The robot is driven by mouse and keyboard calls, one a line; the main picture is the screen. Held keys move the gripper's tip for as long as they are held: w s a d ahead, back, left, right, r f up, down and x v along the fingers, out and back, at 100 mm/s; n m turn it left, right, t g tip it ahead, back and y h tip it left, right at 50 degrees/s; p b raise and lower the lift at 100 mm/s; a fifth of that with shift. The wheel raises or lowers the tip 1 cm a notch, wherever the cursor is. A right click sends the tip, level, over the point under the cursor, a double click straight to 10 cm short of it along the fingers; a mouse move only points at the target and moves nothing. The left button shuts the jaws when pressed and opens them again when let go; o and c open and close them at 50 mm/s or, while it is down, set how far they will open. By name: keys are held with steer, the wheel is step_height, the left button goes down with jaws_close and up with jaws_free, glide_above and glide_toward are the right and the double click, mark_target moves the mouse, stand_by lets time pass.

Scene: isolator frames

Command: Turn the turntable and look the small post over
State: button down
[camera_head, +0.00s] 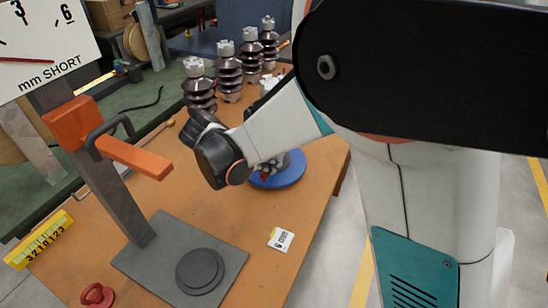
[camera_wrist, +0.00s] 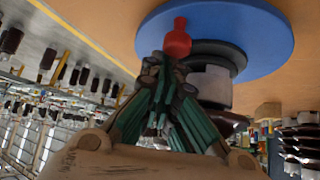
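The turntable is a round blue disc (camera_head: 283,175) on the orange bench, partly covered by my arm in the head view. In the wrist view the disc (camera_wrist: 270,38) fills the top. A red knob (camera_wrist: 177,42) stands at its edge. The small post (camera_wrist: 212,84), a grey piece with dark rings, stands on the disc behind my fingers, partly hidden. My gripper (camera_wrist: 164,68) has its fingertips drawn close together right at the red knob's end. I cannot tell whether they grip it. In the head view my gripper (camera_head: 270,168) is small and half hidden at the turntable.
Several dark ribbed insulators (camera_head: 228,75) stand in a row at the back. A 6 mm card (camera_head: 281,239) lies in front; a red ring-handled piece (camera_head: 96,296) sits at lower left.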

steer(key=shift+w+a+m+g, duration=0.1)
steer(key=shift+a+m+g, duration=0.3)
steer(key=shift+a+m, duration=0.15)
steer(key=shift+a, duration=0.1)
stand_by(0.5)
